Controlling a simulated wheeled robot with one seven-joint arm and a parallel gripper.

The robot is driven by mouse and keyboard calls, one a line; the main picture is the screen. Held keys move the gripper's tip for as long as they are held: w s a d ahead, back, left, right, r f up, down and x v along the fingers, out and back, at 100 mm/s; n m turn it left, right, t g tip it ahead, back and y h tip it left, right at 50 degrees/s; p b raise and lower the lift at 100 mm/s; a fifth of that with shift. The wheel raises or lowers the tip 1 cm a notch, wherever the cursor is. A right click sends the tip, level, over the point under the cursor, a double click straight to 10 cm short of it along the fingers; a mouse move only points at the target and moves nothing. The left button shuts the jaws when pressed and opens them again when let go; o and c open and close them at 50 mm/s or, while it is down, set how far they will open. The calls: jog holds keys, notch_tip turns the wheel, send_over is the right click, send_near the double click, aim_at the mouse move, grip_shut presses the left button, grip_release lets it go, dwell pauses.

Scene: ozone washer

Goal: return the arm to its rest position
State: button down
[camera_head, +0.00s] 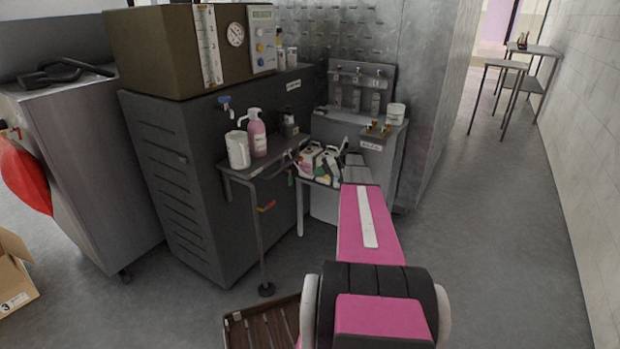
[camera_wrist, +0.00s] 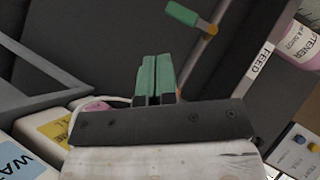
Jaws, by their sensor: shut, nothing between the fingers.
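My gripper (camera_wrist: 153,78) shows in the wrist view with its two green fingers pressed together and nothing between them. In the head view my pink arm reaches forward from the bottom edge to the small table with the jugs. The gripper's fingertips are hard to make out there among the clutter. In the wrist view a green-handled lever (camera_wrist: 188,15) lies beyond the fingertips, apart from them. A container with a yellow label (camera_wrist: 62,128) is left of the gripper, partly hidden by it.
White jugs (camera_head: 310,158) crowd the small table near my arm's end. A pink bottle (camera_head: 257,134) and white pitcher (camera_head: 238,150) stand on a side shelf. A dark machine (camera_head: 180,165) is left, a grey cabinet (camera_head: 375,160) behind. The floor (camera_head: 500,250) at right is clear.

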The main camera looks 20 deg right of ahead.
jog(key=shift+s+d+r, duration=0.1)
jog(key=shift+d, duration=0.2)
jog(key=s+a+f+m+g+h, duration=0.1)
jog(key=s+a+h, duration=0.5)
jog(key=s+a, duration=0.7)
jog(key=s+a+f+m+g+h, duration=0.1)
jog(key=s+a+f+h, duration=0.2)
jog(key=s+a, duration=1)
jog(key=s+h, duration=0.3)
jog(key=s, duration=0.1)
jog(key=shift+s+a+f+m+g+h, duration=0.15)
jog(key=shift+a+f+m+g+h, duration=0.1)
jog(key=shift+m+g+h, duration=0.15)
